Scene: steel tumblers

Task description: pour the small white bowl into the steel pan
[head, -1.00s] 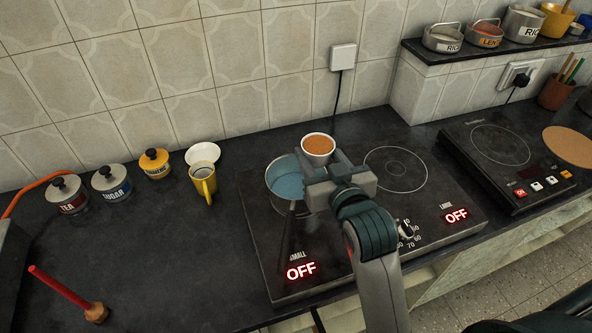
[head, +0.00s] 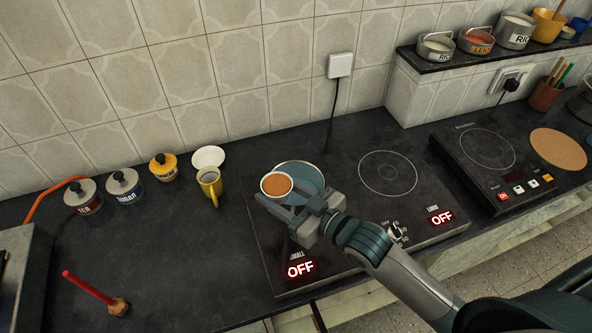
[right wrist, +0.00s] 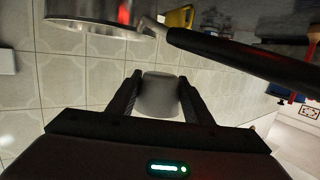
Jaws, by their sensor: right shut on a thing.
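The small white bowl (head: 264,191) holds orange-brown contents and looks roughly upright in the head view. My right gripper (head: 284,202) is shut on it, with a finger at either side. The bowl overlaps the left front part of the steel pan (head: 316,171) and appears above it; the pan's interior looks blue. In the right wrist view the bowl (right wrist: 158,96) sits between the two fingers, with the pan (right wrist: 95,14) and its black handle beyond. The gripper hides part of the pan in the head view. My left gripper is not in view.
The pan is on a double hob (head: 350,215) reading OFF. A yellow mug (head: 209,184) and a white dish (head: 208,156) stand to its left, near lidded jars (head: 125,185). A red stick on a brown base (head: 118,306) is at front left. Another cooktop (head: 485,160) is right.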

